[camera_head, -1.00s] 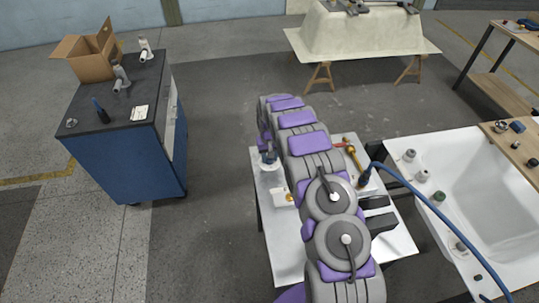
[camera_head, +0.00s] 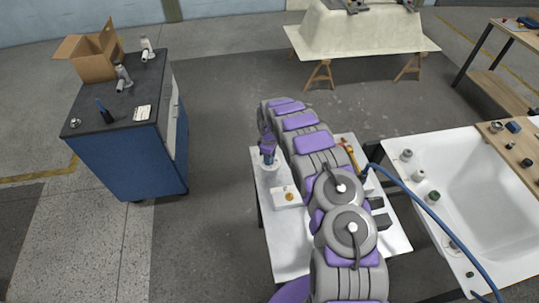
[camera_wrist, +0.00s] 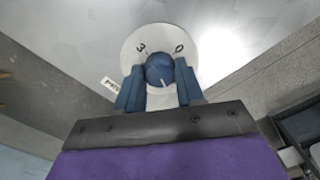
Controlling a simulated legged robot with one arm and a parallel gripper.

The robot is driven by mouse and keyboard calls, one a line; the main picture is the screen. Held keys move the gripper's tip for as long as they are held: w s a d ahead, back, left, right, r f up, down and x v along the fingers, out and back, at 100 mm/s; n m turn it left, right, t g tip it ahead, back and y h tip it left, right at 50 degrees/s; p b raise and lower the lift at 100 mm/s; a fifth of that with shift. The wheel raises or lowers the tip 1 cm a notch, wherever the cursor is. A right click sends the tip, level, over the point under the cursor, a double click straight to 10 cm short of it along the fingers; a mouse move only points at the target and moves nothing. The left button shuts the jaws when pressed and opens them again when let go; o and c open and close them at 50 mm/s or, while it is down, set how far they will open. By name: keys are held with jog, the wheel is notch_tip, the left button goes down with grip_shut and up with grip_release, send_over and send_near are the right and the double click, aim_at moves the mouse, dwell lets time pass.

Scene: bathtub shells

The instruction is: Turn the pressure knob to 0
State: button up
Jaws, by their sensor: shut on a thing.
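The pressure knob (camera_wrist: 158,70) is a round blue knob on a white dial disc (camera_wrist: 133,52) in the wrist view. The disc is marked 3 at upper left and 0 at upper right. A short white line on the knob lies on its lower side, towards my gripper and away from both numbers. My gripper (camera_wrist: 160,82) has its blue fingers on either side of the knob, shut on it. A label beside the disc is partly hidden by the left finger. In the head view, my gripper (camera_head: 268,155) is above the dial on the white table (camera_head: 290,258).
A white block with a gold fitting (camera_head: 288,196) stands near the dial. A blue hose (camera_head: 420,197) runs from the table across the white bathtub (camera_head: 490,185). A blue cabinet (camera_head: 125,160) stands left, with clear floor between.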

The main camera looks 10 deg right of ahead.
jog(key=n, duration=0.1)
jog(key=n+p, duration=0.1)
jog(key=shift+w+r+n, duration=0.15)
jog(key=shift+r+n, duration=0.05)
jog(key=shift+n, duration=0.2)
jog(key=n+p, duration=0.1)
jog(key=n, duration=0.1)
jog(key=shift+f+n, duration=0.1)
jog(key=shift+n, duration=0.3)
jog(key=n+p, duration=0.1)
jog(key=n, duration=0.1)
jog(key=shift+n, duration=0.3)
jog(key=n+p, duration=0.1)
jog(key=n, duration=0.1)
jog(key=shift+n, duration=0.4)
jog(key=n, duration=0.2)
jog(key=shift+n, duration=0.4)
jog(key=n, duration=0.2)
jog(key=shift+n, duration=0.3)
jog(key=n, duration=0.5)
jog(key=shift+n, duration=0.4)
